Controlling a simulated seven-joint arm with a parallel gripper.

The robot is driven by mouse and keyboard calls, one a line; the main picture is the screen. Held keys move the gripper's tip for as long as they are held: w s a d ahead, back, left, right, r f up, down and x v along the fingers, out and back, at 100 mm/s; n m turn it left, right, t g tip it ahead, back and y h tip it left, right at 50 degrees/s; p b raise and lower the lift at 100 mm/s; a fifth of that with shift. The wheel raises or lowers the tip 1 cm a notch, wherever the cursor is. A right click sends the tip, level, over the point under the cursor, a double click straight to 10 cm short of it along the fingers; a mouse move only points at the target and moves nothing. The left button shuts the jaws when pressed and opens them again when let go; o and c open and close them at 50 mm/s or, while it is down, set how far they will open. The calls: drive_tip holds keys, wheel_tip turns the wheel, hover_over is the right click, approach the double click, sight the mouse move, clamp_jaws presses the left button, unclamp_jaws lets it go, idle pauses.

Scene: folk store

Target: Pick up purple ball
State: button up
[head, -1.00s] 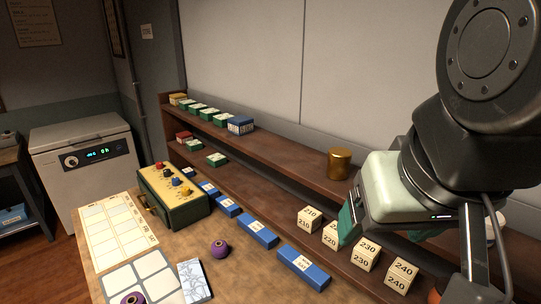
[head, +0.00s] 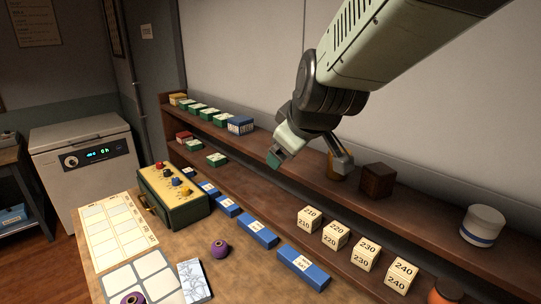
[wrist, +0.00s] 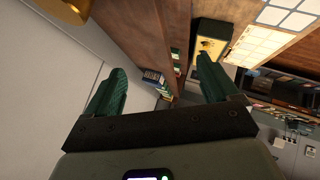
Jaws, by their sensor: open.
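A round purple ball (head: 220,249) with a dark spot on top sits on the wooden table, left of the blue boxes. A second purple round thing (head: 132,298) is partly cut off at the bottom edge, by the white grid card. My gripper (head: 275,160) is above the shelves, well above and to the right of the first ball. In the wrist view its two green fingers (wrist: 160,88) are wide apart with nothing held between them. I cannot make out a purple ball in the wrist view.
Blue boxes (head: 258,234) line the table's back edge. Numbered cream blocks (head: 336,236) stand on the lower shelf. A yellow-green box with knobs (head: 174,197) stands on the table. A gold can (wrist: 67,8), a dark cube (head: 377,180) and a white jar (head: 482,225) are nearby.

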drive_tip(key=w+a+f+n+t, duration=0.1)
drive_tip(key=w+a+f+n, duration=0.3)
drive_tip(key=w+a, duration=0.25)
drive_tip(key=n+t, duration=0.4)
drive_tip(key=n, duration=0.8)
hover_over(219, 249)
drive_tip(key=w+d, duration=0.1)
drive_tip(key=w, duration=0.2)
wheel_tip(219, 249, down, 12)
drive_tip(key=s+a+f+n+y, duration=0.1)
drive_tip(key=s+a+f+n, duration=0.1)
drive_tip(key=f+n, duration=0.3)
drive_tip(key=s+a+f+n+y, duration=0.1)
drive_tip(key=s+a+f+n, duration=0.15)
drive_tip(key=f, duration=0.45)
drive_tip(key=s+d+f+n, duration=0.1)
drive_tip(key=f, duration=0.2)
drive_tip(key=s+d+f+n, duration=0.2)
drive_tip(key=f, duration=0.1)
drive_tip(key=s+d+f+n, duration=0.1)
drive_tip(key=d+f, duration=0.1)
drive_tip(key=f, duration=0.2)
drive_tip(key=shift+s+n+g+h, duration=0.3)
drive_tip(key=shift+n+h, duration=0.05)
drive_tip(key=shift+h, duration=0.05)
drive_tip(key=shift+w+d+f, duration=0.1)
drive_tip(key=shift+d+f, duration=0.05)
drive_tip(key=shift+f, duration=0.15)
drive_tip(key=x, duration=1)
drive_tip(key=shift+f, duration=0.45)
